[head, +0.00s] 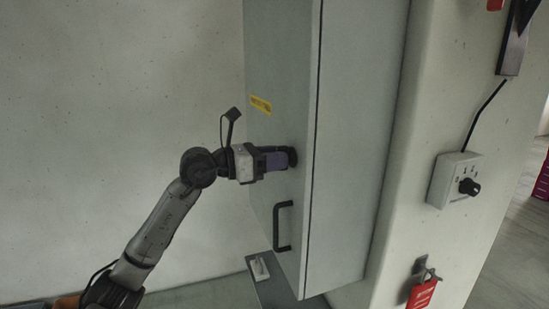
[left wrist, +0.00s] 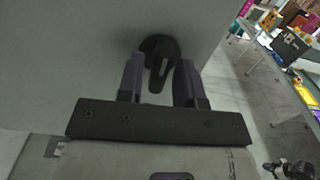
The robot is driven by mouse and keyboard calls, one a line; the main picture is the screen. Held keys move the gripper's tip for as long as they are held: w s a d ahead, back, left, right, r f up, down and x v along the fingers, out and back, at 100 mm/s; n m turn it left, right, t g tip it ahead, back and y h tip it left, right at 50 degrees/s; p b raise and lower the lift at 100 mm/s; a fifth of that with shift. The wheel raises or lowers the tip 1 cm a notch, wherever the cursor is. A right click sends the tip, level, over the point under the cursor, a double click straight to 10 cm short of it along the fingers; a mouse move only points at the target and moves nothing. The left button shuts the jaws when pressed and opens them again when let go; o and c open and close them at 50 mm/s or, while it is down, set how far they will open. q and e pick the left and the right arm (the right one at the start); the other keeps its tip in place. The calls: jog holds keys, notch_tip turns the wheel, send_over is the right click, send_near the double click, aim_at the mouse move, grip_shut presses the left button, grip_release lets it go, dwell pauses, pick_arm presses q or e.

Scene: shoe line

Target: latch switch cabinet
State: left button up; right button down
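The grey switch cabinet (head: 355,150) hangs in the middle of the head view. Its door (head: 280,65) faces left and looks shut or nearly so, with a dark seam along its edge. A black turning latch (head: 293,156) sits on the door above a black bar handle (head: 283,226). My left gripper (head: 277,160) is at the latch. In the left wrist view the latch (left wrist: 159,48) has its lever pointing down between the two fingers of the left gripper (left wrist: 160,78). The fingers are open, with gaps visible on both sides of the lever. My right gripper is not seen.
A white box with a black knob (head: 456,180) and a red tag (head: 422,293) are on the wall right of the cabinet. A yellow label (head: 261,105) is on the door. Tables stand far off in the left wrist view.

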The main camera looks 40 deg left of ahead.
pick_arm(q)
jog(key=shift+o, duration=0.7)
jog(key=b+v, duration=0.5)
jog(key=v, duration=0.8)
jog(key=shift+s+a+b, duration=0.2)
jog(key=shift+s+b, duration=0.1)
jog(key=shift+b, duration=0.1)
jog(key=shift+r, duration=0.1)
